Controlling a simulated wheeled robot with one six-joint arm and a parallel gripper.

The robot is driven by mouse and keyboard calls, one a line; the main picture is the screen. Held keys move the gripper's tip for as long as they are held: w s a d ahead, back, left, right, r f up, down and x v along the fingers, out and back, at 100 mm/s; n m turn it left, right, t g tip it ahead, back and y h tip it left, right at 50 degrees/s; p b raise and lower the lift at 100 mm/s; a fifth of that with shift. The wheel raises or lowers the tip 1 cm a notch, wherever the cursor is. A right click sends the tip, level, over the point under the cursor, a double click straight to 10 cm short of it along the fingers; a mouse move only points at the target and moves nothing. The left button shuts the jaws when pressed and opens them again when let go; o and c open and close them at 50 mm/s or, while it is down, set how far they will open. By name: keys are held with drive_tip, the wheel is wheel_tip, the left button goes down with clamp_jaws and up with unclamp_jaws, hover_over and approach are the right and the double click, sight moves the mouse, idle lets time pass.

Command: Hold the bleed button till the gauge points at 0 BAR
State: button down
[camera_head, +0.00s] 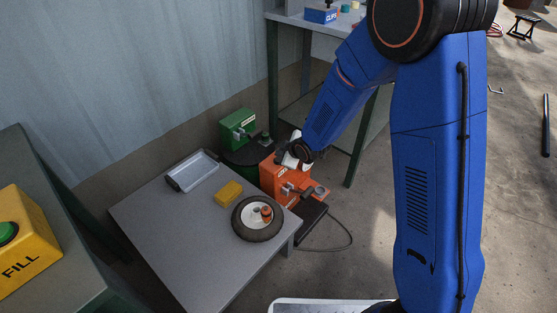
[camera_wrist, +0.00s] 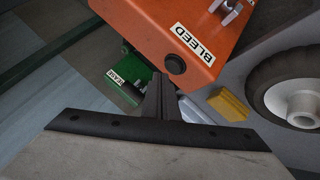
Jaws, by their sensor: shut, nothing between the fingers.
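The orange box (camera_wrist: 150,28) carries a BLEED label (camera_wrist: 192,42) and a round black button (camera_wrist: 175,64) beside it in the wrist view. In the head view the orange box (camera_head: 272,178) stands beyond the grey table's right edge. My gripper (camera_wrist: 159,78) is shut and empty, its dark fingertips just beside the black button. I cannot tell whether they touch it; the button does not look clearly pressed. In the head view my wrist hangs over the top of the orange box and hides part of it. No readable gauge dial shows in either view.
The grey table (camera_head: 150,215) bears a wheel (camera_head: 244,232), a yellow block (camera_head: 229,193) and a metal tray (camera_head: 190,172). A green box (camera_head: 238,125) stands behind the orange one. A yellow FILL box (camera_head: 25,255) with a green button is at left. A cable lies on the floor.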

drive_tip(key=shift+f, duration=0.2)
drive_tip(key=shift+f, duration=0.25)
drive_tip(key=shift+f, duration=0.4)
idle(7.2)
